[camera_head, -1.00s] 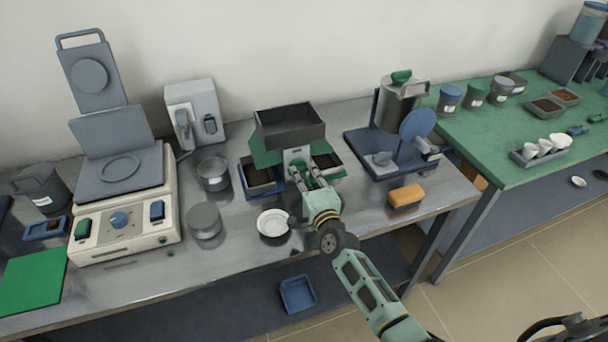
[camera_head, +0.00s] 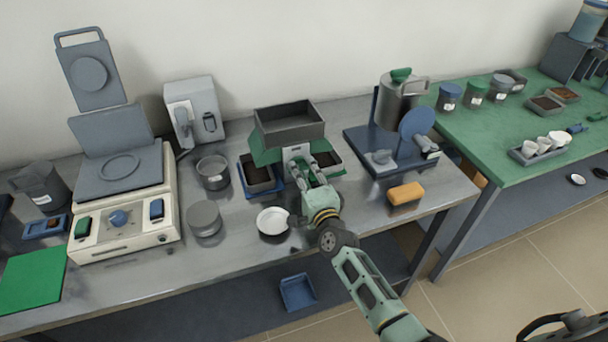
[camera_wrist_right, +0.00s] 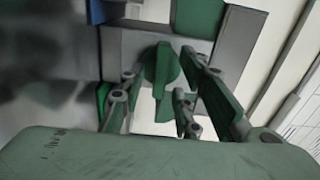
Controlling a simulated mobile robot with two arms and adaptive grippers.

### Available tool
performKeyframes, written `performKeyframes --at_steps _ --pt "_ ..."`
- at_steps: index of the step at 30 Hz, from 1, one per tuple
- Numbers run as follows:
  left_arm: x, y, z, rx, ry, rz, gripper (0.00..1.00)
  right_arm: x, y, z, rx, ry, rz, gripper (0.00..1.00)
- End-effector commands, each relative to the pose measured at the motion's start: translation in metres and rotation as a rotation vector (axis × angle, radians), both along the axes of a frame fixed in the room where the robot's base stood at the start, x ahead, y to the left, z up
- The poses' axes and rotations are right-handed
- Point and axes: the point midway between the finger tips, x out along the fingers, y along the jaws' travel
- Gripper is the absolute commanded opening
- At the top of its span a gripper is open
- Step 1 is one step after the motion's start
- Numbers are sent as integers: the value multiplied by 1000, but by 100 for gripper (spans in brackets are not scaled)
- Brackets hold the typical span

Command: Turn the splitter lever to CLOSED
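The splitter has a dark grey hopper (camera_head: 289,123) on a green body (camera_head: 264,150) and stands at the middle of the metal bench. Its green lever (camera_wrist_right: 160,72) shows in the right wrist view, pointing roughly up and down in that picture, on a grey front plate (camera_wrist_right: 134,44). My right gripper (camera_wrist_right: 163,68) is open, with its fingers on either side of the lever; I cannot tell whether they touch it. In the head view the right gripper (camera_head: 300,163) is at the splitter's front and hides the lever.
Trays with dark material, left (camera_head: 258,177) and right (camera_head: 327,162), flank the splitter. A white dish (camera_head: 272,221) and a grey round tin (camera_head: 204,218) lie to the left. An orange block (camera_head: 405,194) and a grinder-like device (camera_head: 392,130) stand to the right.

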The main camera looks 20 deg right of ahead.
Motion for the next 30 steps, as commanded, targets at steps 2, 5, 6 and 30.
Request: performKeyframes --at_steps 2,5,6,30 --pt "-1 1 0 1 2 0 40 -2 0 0 1 0 0 30" --pt "-1 1 0 1 1 0 40 -11 0 -1 2 1 0 30" --pt "-1 1 0 0 1 0 40 -18 -1 -1 2 2 0 30" --pt "0 0 0 0 0 0 40 -120 -4 0 0 0 0 30"
